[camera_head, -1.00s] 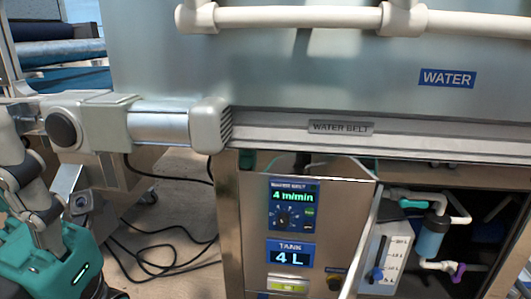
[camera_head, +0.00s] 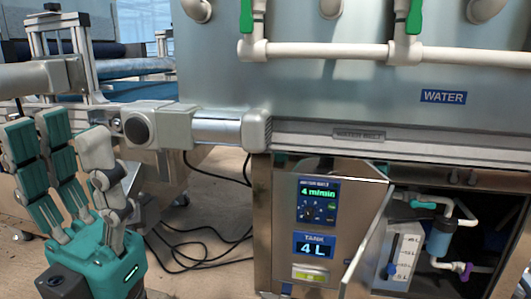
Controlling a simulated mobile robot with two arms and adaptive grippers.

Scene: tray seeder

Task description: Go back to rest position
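My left gripper (camera_head: 72,150) is at the lower left of the head view. Its green body is at the bottom, and its grey fingers with green pads point up. The fingers stand apart with nothing between them, so it is open and empty. It is in front of and to the left of the seeder's silver side roller (camera_head: 218,130), with no visible contact. My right gripper is not in view.
The water panel (camera_head: 300,85) with a white pipe (camera_head: 340,51) and green valves fills the top. Below is a control box (camera_head: 317,215) reading 4 m/min and 4 L, beside an open cabinet door (camera_head: 368,240). Black cables (camera_head: 205,262) lie on the floor.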

